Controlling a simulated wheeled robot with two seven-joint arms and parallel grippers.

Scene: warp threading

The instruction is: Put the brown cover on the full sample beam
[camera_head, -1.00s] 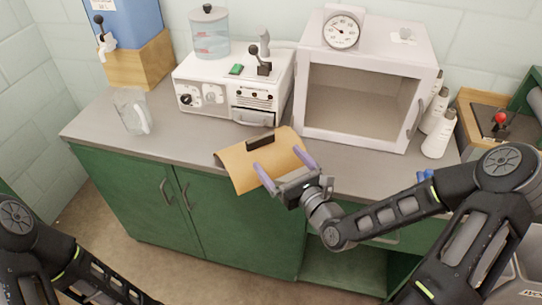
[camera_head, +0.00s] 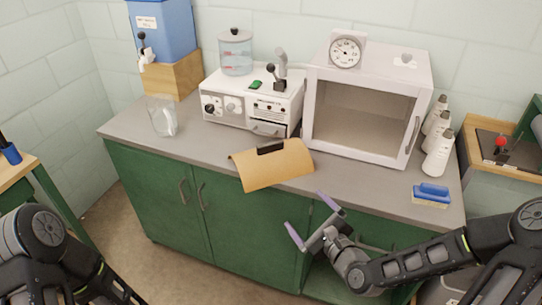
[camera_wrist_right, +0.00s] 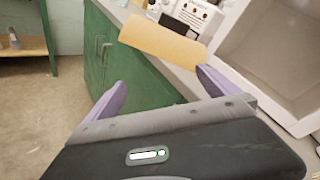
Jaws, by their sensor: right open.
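The brown cover (camera_head: 275,168) is a curved tan sheet with a dark handle (camera_head: 270,148). It lies at the counter's front edge, with its front part hanging over. It also shows in the right wrist view (camera_wrist_right: 160,40), beyond the fingers. My right gripper (camera_head: 304,209) is open and empty, with its purple fingers apart, in front of the counter and below right of the cover, not touching it. The fingers also show in the right wrist view (camera_wrist_right: 162,78). Only my left arm shows at the lower left; its gripper is out of view. I cannot make out a sample beam.
On the grey counter (camera_head: 370,190) stand a clear pitcher (camera_head: 162,116), a white machine with levers (camera_head: 250,100), a white oven-like box (camera_head: 365,105), white bottles (camera_head: 437,148) and a blue-yellow sponge (camera_head: 431,195). A wooden table edge (camera_head: 15,170) is at the left.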

